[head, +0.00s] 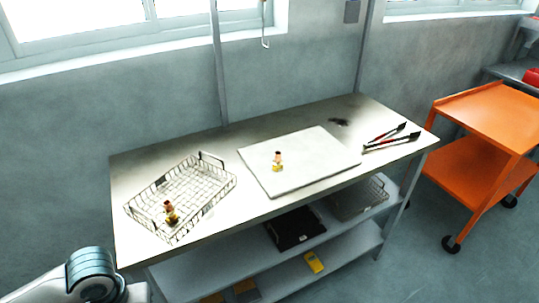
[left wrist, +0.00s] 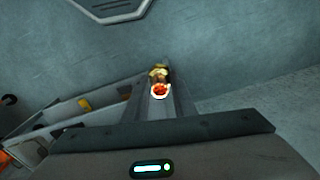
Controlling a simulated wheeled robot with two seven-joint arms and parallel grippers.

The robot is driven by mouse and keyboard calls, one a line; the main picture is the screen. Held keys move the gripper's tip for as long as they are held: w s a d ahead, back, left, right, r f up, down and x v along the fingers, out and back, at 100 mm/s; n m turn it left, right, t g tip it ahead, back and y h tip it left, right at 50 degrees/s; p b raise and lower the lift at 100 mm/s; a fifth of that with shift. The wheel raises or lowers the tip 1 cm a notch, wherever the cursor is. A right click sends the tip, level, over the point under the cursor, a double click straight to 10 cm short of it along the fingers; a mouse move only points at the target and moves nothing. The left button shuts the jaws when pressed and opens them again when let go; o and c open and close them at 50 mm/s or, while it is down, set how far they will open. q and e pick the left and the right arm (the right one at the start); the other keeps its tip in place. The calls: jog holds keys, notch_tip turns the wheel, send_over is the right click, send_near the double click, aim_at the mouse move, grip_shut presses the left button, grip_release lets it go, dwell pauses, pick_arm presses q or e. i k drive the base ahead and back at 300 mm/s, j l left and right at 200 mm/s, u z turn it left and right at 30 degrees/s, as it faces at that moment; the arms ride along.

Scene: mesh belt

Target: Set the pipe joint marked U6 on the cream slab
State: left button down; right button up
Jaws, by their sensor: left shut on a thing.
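The cream slab (head: 315,174) lies flat on the bench top, with one small brass and copper-coloured pipe joint (head: 278,163) standing on it. Another similar pipe joint (head: 170,214) is in the wire basket at the left. No U6 mark is readable on either. My left gripper (left wrist: 160,92) shows in the left wrist view, shut on a small brass-coloured piece (left wrist: 158,72) with a red-orange round end, which looks like a pipe joint. Its mark cannot be read. The head view shows only part of my left arm at the lower left. My right gripper is not in view.
The wire basket (head: 222,189) stands on the left of the steel bench (head: 140,165). Tongs with red-marked handles (head: 388,140) and a dark patch (head: 338,121) are to the right. Much of the slab is bare. An orange cart (head: 482,118) stands right of the bench.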

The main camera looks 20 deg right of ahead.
aim_at(299, 155)
jog(key=i+l, duration=0.1)
jog(key=l, duration=0.4)
jog(key=i+l, duration=0.1)
jog(key=l, duration=0.4)
jog(key=i+l, duration=0.1)
jog(key=l, duration=0.95)
jog(key=i+l, duration=0.15)
jog(key=l, duration=0.35)
jog(key=i+l, duration=0.1)
jog(key=l, duration=0.4)
jog(key=z, duration=0.05)
